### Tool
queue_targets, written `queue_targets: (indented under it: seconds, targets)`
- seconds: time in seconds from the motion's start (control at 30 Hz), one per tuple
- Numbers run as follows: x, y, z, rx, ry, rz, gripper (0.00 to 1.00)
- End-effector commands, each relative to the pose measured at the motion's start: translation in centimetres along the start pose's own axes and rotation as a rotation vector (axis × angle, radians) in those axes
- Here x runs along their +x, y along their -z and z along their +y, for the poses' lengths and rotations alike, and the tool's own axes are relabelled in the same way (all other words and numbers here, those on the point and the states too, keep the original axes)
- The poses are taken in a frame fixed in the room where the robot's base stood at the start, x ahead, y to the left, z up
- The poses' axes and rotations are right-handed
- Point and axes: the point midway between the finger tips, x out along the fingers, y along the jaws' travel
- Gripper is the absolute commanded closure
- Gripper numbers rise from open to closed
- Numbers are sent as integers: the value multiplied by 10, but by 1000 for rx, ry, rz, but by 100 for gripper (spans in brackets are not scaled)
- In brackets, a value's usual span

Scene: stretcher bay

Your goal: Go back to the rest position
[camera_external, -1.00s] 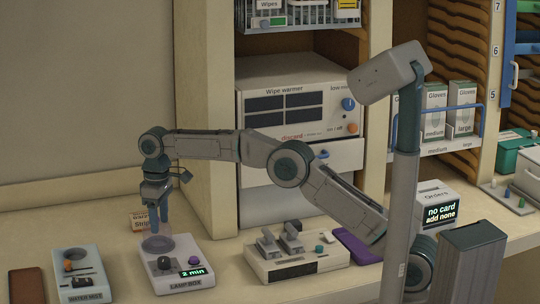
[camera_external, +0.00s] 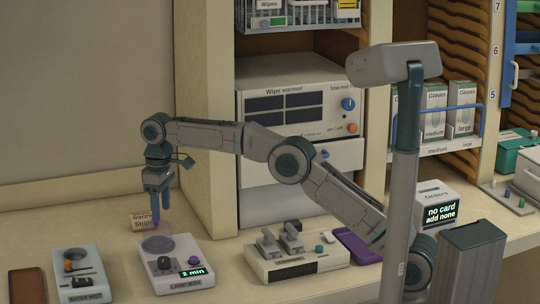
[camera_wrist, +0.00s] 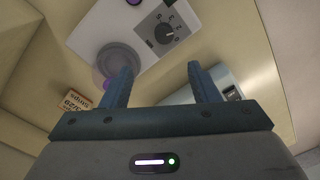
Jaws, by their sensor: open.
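My gripper (camera_external: 157,208) is open and empty. It hangs pointing down above and slightly behind the lamp box (camera_external: 190,266), apart from it. The lamp box is a white unit with a round plate (camera_external: 157,244), a black knob, a purple button and a display reading "2 min". In the wrist view my two fingers (camera_wrist: 160,85) stand wide apart with nothing between them. The lamp box (camera_wrist: 180,22) with its round plate and knob lies beyond the fingertips there.
A small box marked "Strips" (camera_external: 142,221) stands behind the lamp box, close to my fingers in the picture. The water unit (camera_external: 82,272) is at left, a switch unit (camera_external: 296,262) at right. The wipe warmer (camera_external: 295,115) stands behind. A shelf post (camera_external: 207,130) rises behind my arm.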

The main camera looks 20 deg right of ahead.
Motion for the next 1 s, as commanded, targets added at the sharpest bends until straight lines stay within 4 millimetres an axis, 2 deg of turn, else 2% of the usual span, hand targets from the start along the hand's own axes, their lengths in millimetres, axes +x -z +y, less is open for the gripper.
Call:
queue_targets:
  seconds: [0.17,0.27,0.5,0.67,0.8,1.0]
  targets:
    - [-37,-34,45,80,-24,33,45]
    - [-57,-63,72,138,-40,54,45]
    - [-93,-148,126,285,-77,105,45]
    - [-106,-213,149,388,-101,137,45]
    - [-110,-273,162,482,-122,166,45]
    - [-102,-359,165,620,-149,207,45]
